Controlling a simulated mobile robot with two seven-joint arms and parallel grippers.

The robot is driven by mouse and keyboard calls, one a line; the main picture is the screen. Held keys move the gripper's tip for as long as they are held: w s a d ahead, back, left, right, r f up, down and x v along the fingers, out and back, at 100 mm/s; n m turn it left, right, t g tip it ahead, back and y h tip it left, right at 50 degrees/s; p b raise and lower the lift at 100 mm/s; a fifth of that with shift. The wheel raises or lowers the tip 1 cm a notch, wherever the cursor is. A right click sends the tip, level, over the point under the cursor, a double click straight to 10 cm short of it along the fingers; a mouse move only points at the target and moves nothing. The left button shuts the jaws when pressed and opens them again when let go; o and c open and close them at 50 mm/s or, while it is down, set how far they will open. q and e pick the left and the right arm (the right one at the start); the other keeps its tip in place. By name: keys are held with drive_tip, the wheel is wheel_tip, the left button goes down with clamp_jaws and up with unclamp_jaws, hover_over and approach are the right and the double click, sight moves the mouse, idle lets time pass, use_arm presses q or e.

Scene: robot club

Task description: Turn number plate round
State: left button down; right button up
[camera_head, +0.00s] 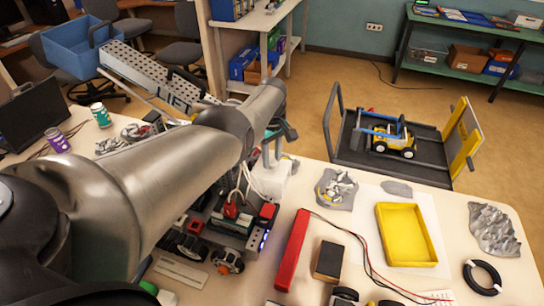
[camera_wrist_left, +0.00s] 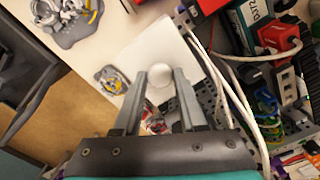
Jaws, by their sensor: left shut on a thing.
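My left gripper (camera_head: 272,157) reaches down over the robot model on the table, at its right end. In the left wrist view its two fingers (camera_wrist_left: 162,80) stand a little apart, shut on a white round-ended piece (camera_wrist_left: 160,74). This piece sits at a white flat-sided part (camera_wrist_left: 182,54), which shows as a white block (camera_head: 272,183) in the head view. No number shows on its visible faces, so I cannot tell if it is the number plate. My right gripper is not in view.
The robot model has loose white cables, a red connector (camera_head: 231,209) and a perforated metal arm (camera_head: 150,76). A yellow tray (camera_head: 405,235), red bar (camera_head: 292,248) and grey moulded pieces (camera_head: 337,188) lie to the right. A trolley (camera_head: 345,148) stands beyond the table.

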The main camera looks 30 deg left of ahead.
use_arm(q)
drive_tip(key=n, duration=0.5)
drive_tip(key=shift+n, duration=0.3)
drive_tip(key=n, duration=0.5)
idle(0.4)
drive_tip(key=shift+c, duration=2.3)
unclamp_jaws()
